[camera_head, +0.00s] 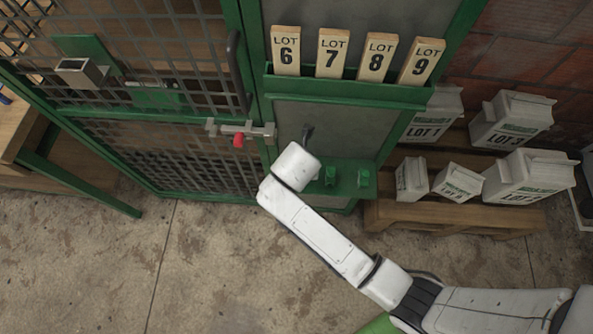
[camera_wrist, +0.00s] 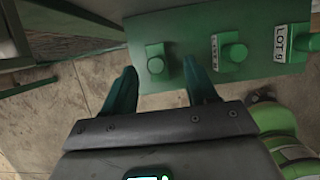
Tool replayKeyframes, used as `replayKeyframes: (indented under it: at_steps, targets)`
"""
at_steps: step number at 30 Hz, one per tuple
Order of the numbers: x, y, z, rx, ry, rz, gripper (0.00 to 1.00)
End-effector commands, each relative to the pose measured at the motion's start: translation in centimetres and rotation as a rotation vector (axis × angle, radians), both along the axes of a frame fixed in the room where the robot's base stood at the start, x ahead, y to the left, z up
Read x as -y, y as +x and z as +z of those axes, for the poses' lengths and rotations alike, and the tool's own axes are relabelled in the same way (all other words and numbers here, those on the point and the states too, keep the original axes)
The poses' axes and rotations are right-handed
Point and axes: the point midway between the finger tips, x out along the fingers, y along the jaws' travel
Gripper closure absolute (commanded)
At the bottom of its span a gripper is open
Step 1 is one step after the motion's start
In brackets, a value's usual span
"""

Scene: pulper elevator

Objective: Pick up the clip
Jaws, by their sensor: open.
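Several small green blocks with round knobs sit in a row on a green shelf (camera_wrist: 118,24) in the wrist view; the frames do not make plain which is the clip. The nearest green block (camera_wrist: 155,58) has no label in view. My gripper (camera_wrist: 160,72) is open and empty, its two dark green fingers pointing at the shelf, one on either side of that block and slightly short of it. In the head view two of the green blocks (camera_head: 330,176) (camera_head: 363,178) show on the shelf, right of my arm's end; my gripper is hidden there.
Lot cards 6 to 9 (camera_head: 333,53) stand in a green rack above the shelf. A mesh gate (camera_head: 110,60) with a red-handled latch (camera_head: 238,141) is at left. White lot boxes (camera_head: 512,118) sit on a wooden pallet (camera_head: 445,218) at right. The concrete floor is open in front.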

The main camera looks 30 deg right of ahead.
Motion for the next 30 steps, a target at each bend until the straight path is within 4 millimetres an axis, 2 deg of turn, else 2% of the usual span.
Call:
replayKeyframes:
  at_steps: [4, 12, 22, 30]
  targets:
    - [0.1, 0.5, -1.0, 0.000, 0.000, -0.001, 0.43]
    - [0.7, 1.9, -4.2, -0.001, 0.000, -0.001, 0.43]
    - [0.8, 2.1, -4.8, 0.001, 0.001, -0.001, 0.43]
    - [0.8, 2.1, -4.8, 0.001, 0.001, -0.001, 0.67]
